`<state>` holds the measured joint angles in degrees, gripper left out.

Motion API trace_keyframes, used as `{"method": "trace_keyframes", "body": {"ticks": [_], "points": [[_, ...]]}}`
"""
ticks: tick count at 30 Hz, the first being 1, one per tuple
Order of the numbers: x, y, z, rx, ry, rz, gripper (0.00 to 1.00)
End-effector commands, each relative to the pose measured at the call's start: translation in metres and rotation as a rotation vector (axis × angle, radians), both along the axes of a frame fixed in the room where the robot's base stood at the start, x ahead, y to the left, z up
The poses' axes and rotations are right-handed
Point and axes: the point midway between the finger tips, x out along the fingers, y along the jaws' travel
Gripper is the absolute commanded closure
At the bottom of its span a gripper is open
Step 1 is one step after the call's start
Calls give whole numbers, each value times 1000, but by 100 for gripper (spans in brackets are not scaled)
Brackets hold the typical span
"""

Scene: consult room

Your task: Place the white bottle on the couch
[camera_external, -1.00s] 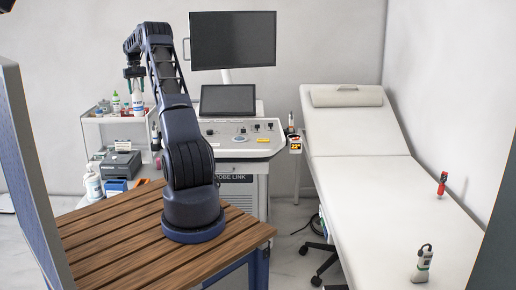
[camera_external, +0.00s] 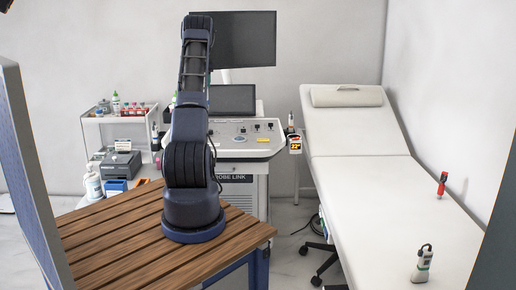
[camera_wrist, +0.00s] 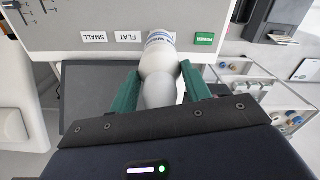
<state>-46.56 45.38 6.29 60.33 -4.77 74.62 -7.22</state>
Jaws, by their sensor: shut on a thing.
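The white bottle (camera_wrist: 158,62) is in the wrist view, between the two green fingers of my gripper (camera_wrist: 159,88). My gripper is shut on it. The bottle has a rounded white body and a label with blue print at its far end. In the external view my arm hides the gripper and the bottle. The couch (camera_external: 385,200) is the long white examination bed at the right of the external view, with its head end raised and a cushion on top.
An ultrasound cart (camera_external: 240,140) with a monitor (camera_external: 246,40) stands behind my arm. A shelf trolley (camera_external: 92,125) with bottles stands at left.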

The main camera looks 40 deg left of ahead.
Motion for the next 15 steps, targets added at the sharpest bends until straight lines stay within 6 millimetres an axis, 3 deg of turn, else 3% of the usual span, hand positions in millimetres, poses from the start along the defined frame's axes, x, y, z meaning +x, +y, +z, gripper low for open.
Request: {"method": "trace_keyframes", "body": {"ticks": [1,6,15], "points": [[18,-17,0,0,0,-23,98],[69,-72,1,0,-1,-93,98],[147,-178,1,0,-2,-214,98]]}}
